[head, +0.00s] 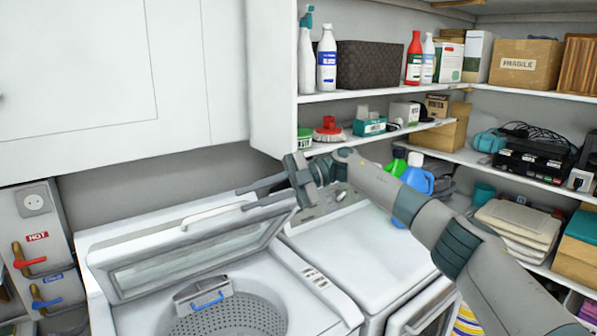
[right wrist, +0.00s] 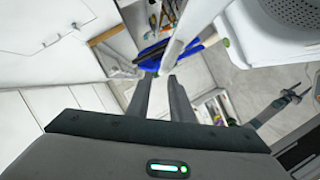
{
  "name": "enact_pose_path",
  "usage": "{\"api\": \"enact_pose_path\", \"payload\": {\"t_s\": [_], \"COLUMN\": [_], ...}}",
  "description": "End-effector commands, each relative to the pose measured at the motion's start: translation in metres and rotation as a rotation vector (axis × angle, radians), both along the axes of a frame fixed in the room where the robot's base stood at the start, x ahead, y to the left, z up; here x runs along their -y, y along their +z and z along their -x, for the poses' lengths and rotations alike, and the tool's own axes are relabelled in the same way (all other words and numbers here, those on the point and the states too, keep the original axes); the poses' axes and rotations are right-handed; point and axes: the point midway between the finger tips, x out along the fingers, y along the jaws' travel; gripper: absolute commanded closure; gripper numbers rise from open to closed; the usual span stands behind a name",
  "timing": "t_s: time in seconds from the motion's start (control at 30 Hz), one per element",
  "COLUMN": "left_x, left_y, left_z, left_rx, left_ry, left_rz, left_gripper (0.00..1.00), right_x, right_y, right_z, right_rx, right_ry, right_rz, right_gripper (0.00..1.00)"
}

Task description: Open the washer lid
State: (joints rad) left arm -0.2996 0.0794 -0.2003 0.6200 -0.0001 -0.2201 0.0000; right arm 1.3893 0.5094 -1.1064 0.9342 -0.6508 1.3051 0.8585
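The white top-loading washer (head: 318,301) stands at the lower left in the head view. Its lid (head: 188,252) with a window is raised and leans back, and the perforated drum (head: 235,315) shows below. A white handle bar (head: 212,216) runs along the lid's upper edge. My right gripper (head: 241,199) is at the upper right of the lid, fingers pointing left, near the bar's right end. In the right wrist view its two fingers (right wrist: 160,75) are apart, with a white edge close to the tips. I cannot tell whether they touch it. My left gripper is not in view.
A white front-loading machine (head: 365,256) stands right of the washer, under my right arm. Shelves (head: 400,90) with bottles and boxes fill the right. A white cabinet (head: 80,70) hangs above left. Hot and cold taps (head: 30,262) are at the left wall.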

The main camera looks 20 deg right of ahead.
Motion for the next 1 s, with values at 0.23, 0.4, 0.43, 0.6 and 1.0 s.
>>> {"api": "enact_pose_path", "payload": {"t_s": [0.23, 0.4, 0.43, 0.6, 1.0], "left_x": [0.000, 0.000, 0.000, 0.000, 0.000], "left_y": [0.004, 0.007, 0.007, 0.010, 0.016], "left_z": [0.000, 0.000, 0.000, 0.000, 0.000], "left_rx": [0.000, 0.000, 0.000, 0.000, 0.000], "left_ry": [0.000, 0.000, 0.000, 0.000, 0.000], "left_rz": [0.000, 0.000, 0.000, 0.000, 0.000], "left_gripper": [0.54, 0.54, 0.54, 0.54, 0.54], "right_x": [0.014, 0.023, 0.025, 0.034, 0.055], "right_y": [0.006, 0.009, 0.009, 0.012, 0.021], "right_z": [-0.003, -0.004, -0.004, -0.006, -0.009], "right_rx": [0.001, 0.001, 0.001, 0.000, 0.001], "right_ry": [-0.002, -0.002, -0.002, -0.002, -0.002], "right_rz": [0.000, 0.000, 0.000, 0.000, 0.000], "right_gripper": [0.81, 0.81, 0.81, 0.81, 0.81]}}
